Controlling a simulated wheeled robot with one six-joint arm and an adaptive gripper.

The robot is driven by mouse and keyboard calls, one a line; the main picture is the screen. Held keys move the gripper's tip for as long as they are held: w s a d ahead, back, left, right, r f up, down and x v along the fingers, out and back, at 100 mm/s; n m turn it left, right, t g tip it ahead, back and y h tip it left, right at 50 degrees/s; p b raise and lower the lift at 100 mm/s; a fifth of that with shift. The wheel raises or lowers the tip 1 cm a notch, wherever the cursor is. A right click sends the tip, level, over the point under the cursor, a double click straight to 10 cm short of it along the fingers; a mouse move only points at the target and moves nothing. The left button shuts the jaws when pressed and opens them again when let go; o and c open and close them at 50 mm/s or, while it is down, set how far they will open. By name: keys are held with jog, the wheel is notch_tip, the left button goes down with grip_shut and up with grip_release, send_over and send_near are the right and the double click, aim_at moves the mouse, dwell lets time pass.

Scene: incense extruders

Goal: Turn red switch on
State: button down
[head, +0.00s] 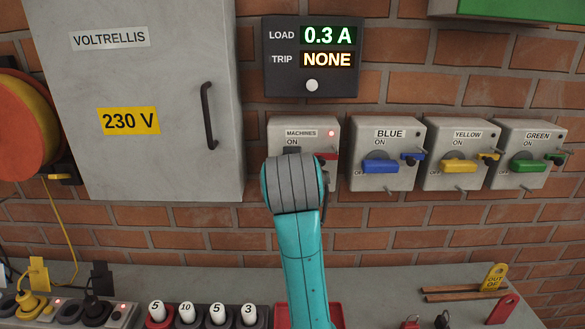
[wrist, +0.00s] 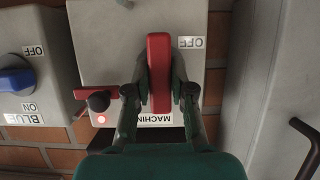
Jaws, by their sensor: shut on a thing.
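The red switch handle (wrist: 159,70) is on a grey box (wrist: 100,40) labelled MACHINES, which shows in the head view (head: 276,126) behind my arm. In the wrist view the handle stands lengthwise, in line with the MACHINES label, and the OFF label (wrist: 191,42) is to its side. The lamp (wrist: 102,118) on the box glows red, also in the head view (head: 333,133). My gripper (wrist: 159,92) is shut on the red handle, one finger on each side. In the head view my arm hides the handle and most of the gripper.
Blue (head: 380,166), yellow (head: 459,166) and green (head: 529,166) switches lie sideways to the right. A display (head: 312,57) reads LOAD 0.3 A, TRIP NONE. A grey cabinet (head: 150,160) with a handle stands left. Plugs and tags lie on the bench (head: 400,275) below.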

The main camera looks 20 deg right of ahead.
dwell(0.4)
jog(key=c, duration=1)
grip_release()
jog(key=shift+s, duration=0.1)
jog(key=v, duration=1.1)
jog(key=shift+s+a+r, duration=0.2)
jog(key=shift+s, duration=0.1)
